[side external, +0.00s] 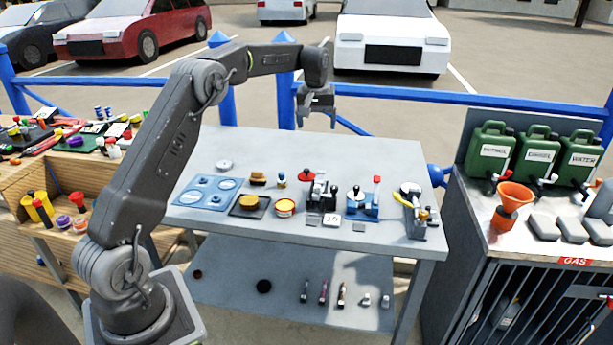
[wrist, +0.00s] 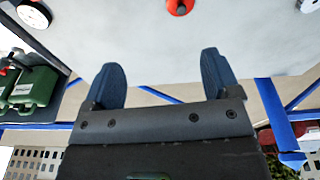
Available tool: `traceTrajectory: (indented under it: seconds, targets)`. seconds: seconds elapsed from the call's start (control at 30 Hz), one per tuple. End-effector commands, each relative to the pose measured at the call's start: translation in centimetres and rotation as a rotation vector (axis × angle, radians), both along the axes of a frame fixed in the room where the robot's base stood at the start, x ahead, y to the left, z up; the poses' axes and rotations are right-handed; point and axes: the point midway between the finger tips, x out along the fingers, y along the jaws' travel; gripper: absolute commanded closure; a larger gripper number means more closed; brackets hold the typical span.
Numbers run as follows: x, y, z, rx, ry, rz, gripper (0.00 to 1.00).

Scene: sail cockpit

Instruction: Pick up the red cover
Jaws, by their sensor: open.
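A red cap-like piece, which looks like the red cover (side external: 308,174), sits on top of a dark device near the middle of the grey table (side external: 400,158). In the wrist view a red rounded piece (wrist: 180,6), likely the same one, is cut off by the top edge. My gripper (side external: 317,122) hangs in the air above the table's far edge, behind and above the red piece. In the wrist view its two dark blue fingers (wrist: 163,65) are spread wide with nothing between them, clear of the red piece.
A yellow-and-white wheel device (side external: 411,190) is farther right. An orange tin (side external: 285,207) and blue tray (side external: 208,191) are left. A blue railing (side external: 400,95) runs behind. The table's far strip is clear.

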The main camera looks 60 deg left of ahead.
Motion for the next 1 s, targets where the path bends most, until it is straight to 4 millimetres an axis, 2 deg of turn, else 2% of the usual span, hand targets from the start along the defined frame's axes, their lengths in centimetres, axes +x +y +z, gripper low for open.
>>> traceTrajectory:
  seconds: [0.03,0.1,0.3,0.47,0.7,1.0]
  targets:
    - [0.5,1.6,-1.8,-0.007,0.013,0.036,0.17]
    - [0.9,3.2,-3.5,-0.014,0.025,0.075,0.17]
    - [1.3,5.5,-6.1,-0.023,0.041,0.133,0.17]
    - [1.4,5.8,-8.2,-0.025,0.045,0.139,0.17]
    - [1.7,6.2,-12.7,-0.025,0.044,0.137,0.17]
    - [1.7,6.5,-15.2,-0.024,0.042,0.136,0.17]
